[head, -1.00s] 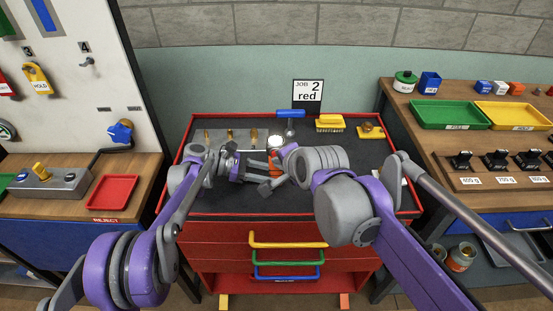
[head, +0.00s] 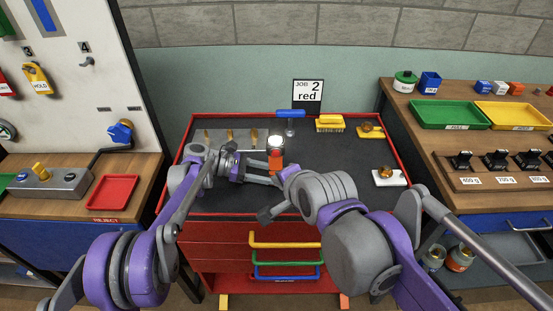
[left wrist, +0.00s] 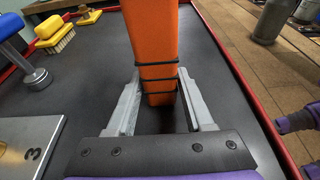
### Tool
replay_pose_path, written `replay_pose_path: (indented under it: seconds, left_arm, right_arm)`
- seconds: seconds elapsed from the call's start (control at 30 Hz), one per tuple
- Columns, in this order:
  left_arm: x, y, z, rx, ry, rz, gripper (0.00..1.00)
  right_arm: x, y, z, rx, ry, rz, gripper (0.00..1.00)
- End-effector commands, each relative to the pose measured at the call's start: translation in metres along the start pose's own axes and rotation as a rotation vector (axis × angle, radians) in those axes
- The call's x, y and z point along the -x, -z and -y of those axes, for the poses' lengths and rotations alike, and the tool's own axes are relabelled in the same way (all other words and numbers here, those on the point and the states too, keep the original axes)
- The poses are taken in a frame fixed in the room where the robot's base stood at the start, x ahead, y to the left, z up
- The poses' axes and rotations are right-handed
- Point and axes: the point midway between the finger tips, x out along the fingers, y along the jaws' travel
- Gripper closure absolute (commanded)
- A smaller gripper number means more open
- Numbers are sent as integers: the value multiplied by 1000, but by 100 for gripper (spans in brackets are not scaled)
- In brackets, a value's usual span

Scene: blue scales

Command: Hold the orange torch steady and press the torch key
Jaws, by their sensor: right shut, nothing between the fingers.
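The orange torch (head: 275,160) stands upright on the dark tabletop, its round top white in the head view. It also shows close up in the left wrist view (left wrist: 156,50), with black bands around its lower part. My left gripper (left wrist: 160,90) has one finger on each side of the torch's lower part and looks shut on it. My right gripper (head: 281,178) is shut and empty, on the near side of the torch and apart from it; my own arm partly covers it. The torch key cannot be made out; it may be hidden or too small.
The red-rimmed table (head: 400,208) holds a yellow brush (head: 330,123), a blue-handled tool (head: 290,114) and a white block with an amber knob (head: 388,178). A card reading JOB 2 red (head: 308,95) stands behind.

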Motion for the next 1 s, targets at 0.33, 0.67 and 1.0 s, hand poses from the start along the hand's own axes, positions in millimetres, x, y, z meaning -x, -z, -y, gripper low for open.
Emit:
replay_pose_path:
  seconds: [0.33, 0.67, 1.0]
  left_arm:
    - [0, 0, 0, 0, 0, 0, 18]
    - [28, 0, -1, 1, -3, -1, 18]
    - [98, 0, -1, 1, -3, -1, 18]
  right_arm:
    - [0, 0, 0, 0, 0, 0, 100]
    - [0, 0, 0, 0, 0, 0, 100]
    - [0, 0, 0, 0, 0, 0, 100]
